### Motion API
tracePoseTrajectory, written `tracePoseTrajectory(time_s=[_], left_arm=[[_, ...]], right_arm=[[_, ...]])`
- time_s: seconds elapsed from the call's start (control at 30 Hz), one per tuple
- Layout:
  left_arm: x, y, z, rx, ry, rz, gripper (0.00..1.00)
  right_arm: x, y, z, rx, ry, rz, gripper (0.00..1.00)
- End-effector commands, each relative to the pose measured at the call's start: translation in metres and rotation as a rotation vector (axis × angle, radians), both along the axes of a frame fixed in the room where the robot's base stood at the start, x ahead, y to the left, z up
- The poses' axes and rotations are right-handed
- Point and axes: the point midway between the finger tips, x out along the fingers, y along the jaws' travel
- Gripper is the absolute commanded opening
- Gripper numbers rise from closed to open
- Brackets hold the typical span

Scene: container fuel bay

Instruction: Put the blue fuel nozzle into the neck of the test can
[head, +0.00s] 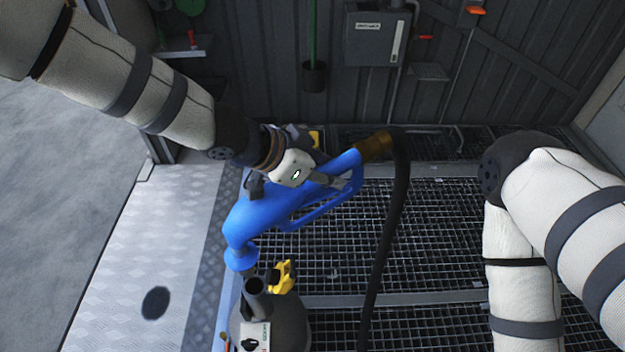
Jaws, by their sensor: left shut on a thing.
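The blue fuel nozzle (262,215) is held tilted, its brass hose end at the upper right and its spout end at the lower left. My left gripper (325,182) is shut on its body near the handle. The test can (290,328) stands at the bottom of the head view, grey, with an open dark neck (255,286). The nozzle's blue collar (240,257) is just above the neck in the picture. Little of the spout shows, and I cannot tell whether its tip touches the neck. My right gripper is out of view.
A black hose (385,250) hangs from the nozzle down across the grated floor (440,235). A yellow part (283,277) sits beside the neck. A grey wall box (375,38) and a dark cup (314,76) with a green rod are at the back wall.

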Motion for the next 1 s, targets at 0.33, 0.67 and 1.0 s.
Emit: tracePoseTrajectory(time_s=[0.33, 0.67, 1.0], left_arm=[[0.001, -0.002, -0.020, 0.000, 0.001, 0.001, 0.00], [0.001, -0.002, -0.047, -0.003, -0.001, 0.001, 0.00], [0.002, -0.002, -0.054, -0.002, -0.002, 0.001, 0.00]], right_arm=[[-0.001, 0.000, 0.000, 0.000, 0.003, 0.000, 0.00], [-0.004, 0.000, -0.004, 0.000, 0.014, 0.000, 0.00], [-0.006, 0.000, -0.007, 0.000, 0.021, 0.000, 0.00]])
